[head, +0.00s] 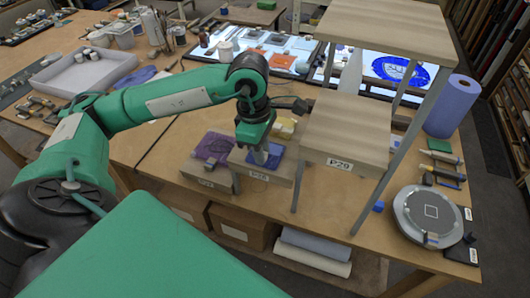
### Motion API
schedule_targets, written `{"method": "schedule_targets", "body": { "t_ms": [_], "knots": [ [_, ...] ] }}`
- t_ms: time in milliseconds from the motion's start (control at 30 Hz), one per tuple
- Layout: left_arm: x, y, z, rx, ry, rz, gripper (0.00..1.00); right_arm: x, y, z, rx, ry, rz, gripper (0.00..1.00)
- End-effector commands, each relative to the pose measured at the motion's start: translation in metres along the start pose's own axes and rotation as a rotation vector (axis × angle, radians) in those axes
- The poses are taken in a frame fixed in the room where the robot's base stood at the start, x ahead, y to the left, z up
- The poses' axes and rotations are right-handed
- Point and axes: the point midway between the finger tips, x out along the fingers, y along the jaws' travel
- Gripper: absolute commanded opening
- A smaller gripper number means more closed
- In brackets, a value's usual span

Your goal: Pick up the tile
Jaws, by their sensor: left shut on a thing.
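My left gripper (261,157) points down over the middle low wooden stand (249,170). It is shut on a dark blue tile (275,162), which shows on the right side of the fingers at the stand's top. The fingers hide part of the tile, and I cannot tell whether it still touches the stand. A purple tile (212,146) lies on the low stand to the left. My right gripper is not in view.
A taller wooden stand marked P29 (345,135) rises close on the right, with a higher shelf (385,20) above it. A yellow piece (285,127) lies just behind the gripper. A round grey turntable (428,213) and a blue roll (453,106) are at the right.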

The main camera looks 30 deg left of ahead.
Motion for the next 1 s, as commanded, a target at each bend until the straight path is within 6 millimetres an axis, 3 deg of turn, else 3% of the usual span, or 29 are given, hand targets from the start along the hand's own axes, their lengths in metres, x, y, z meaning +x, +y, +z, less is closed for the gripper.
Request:
{"method": "schedule_targets", "body": {
  "t_ms": [367, 800, 1000],
  "knots": [
    [-0.011, 0.001, 0.002, 0.001, -0.001, 0.002, 0.00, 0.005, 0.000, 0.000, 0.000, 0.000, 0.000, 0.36],
    [-0.078, 0.001, 0.010, 0.000, -0.002, 0.004, 0.00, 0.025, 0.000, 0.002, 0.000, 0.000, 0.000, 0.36],
    [-0.096, 0.000, 0.012, 0.000, -0.001, 0.002, 0.00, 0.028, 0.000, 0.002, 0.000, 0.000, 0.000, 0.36]
  ]
}}
